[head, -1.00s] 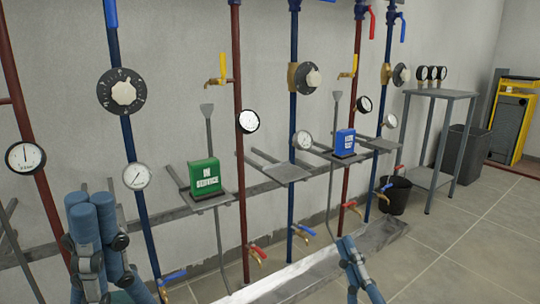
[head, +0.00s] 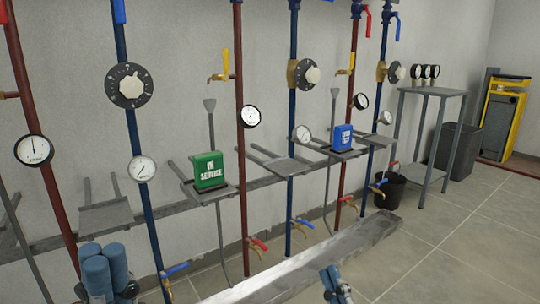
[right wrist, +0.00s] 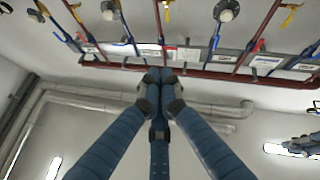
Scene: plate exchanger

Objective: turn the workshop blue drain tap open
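Blue drain taps with brass bodies sit low on the blue pipes in the head view: one at left (head: 176,269), one in the middle (head: 303,223) and one at right (head: 379,190). Which is the workshop one I cannot tell; no readable label marks it. My left gripper (head: 105,270) is at the bottom left, just left of the left blue tap and apart from it. Its fingertips are not clear. My right gripper (head: 336,286) is at the bottom edge, in front of the trough. In the right wrist view its fingertips (right wrist: 160,78) meet with nothing between them.
Red-handled taps (head: 258,243) stand between the blue ones. A metal trough (head: 315,262) lies on the floor below. A black bucket (head: 390,190) is at right.

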